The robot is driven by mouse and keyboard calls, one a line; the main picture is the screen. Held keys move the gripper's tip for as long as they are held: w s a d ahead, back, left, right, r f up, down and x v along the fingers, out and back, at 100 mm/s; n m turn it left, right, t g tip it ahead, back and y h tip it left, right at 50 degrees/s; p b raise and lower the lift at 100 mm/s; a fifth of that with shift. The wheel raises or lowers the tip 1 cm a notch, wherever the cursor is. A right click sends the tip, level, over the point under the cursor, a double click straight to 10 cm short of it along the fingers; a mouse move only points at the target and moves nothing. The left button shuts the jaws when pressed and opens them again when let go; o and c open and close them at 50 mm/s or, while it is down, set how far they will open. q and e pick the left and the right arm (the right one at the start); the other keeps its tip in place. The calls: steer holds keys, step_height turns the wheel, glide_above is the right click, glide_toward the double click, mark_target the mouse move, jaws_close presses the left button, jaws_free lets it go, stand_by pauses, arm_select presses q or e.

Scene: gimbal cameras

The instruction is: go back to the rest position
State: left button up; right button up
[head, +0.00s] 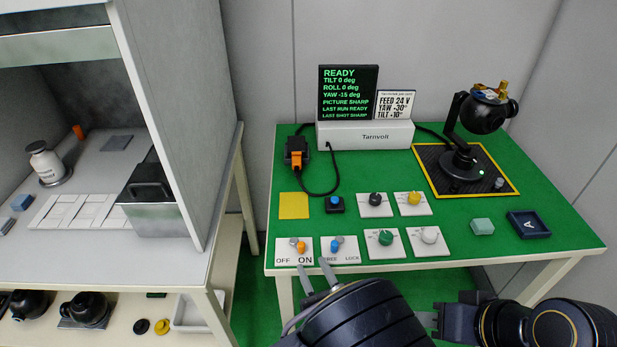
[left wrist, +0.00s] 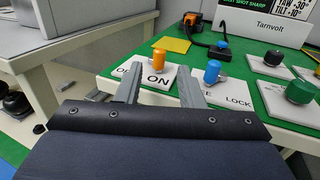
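My left gripper (head: 316,274) is at the front edge of the green table, its two fingers apart with nothing between them. In the left wrist view its fingers (left wrist: 160,88) stand in front of the orange-capped switch (left wrist: 159,60) and the blue-capped switch (left wrist: 212,72), apparently apart from both. In the head view the orange cap (head: 301,247) leans toward ON and the blue cap (head: 335,246) is nearer FREE than LOCK. My right gripper (head: 430,319) is low at the right, before the table; its finger gap is unclear.
On the green table (head: 375,281) stand several knob plates, a display (head: 348,93) reading READY, and a black camera gimbal (head: 482,112) on a yellow-edged mat. A teal block (head: 482,227) and dark tray (head: 528,225) are at right. A grey cabinet (head: 175,100) stands left.

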arm_select(q)
steer(key=s+a+r+n+g+y+p, duration=0.1)
steer(key=s+a+r+n+g, duration=0.2)
steer(key=a+n+g, duration=0.7)
steer(key=s+a+r+n+g+p, duration=0.25)
steer(key=s+a+n+g, duration=0.35)
steer(key=a, duration=0.6)
steer(key=s+r+n+t+h+p, duration=0.1)
steer(key=s+r+n+t+h, duration=0.1)
steer(key=r+n+h, duration=0.3)
steer(key=s+a+r+n+t+h+p, duration=0.1)
steer(key=s+r+n+h, duration=0.4)
steer(key=n, duration=0.7)
steer(key=shift+s+a+r+n+t+h, duration=0.25)
steer(key=shift+r+n+t+h, duration=0.2)
steer(key=shift+r+t, duration=0.4)
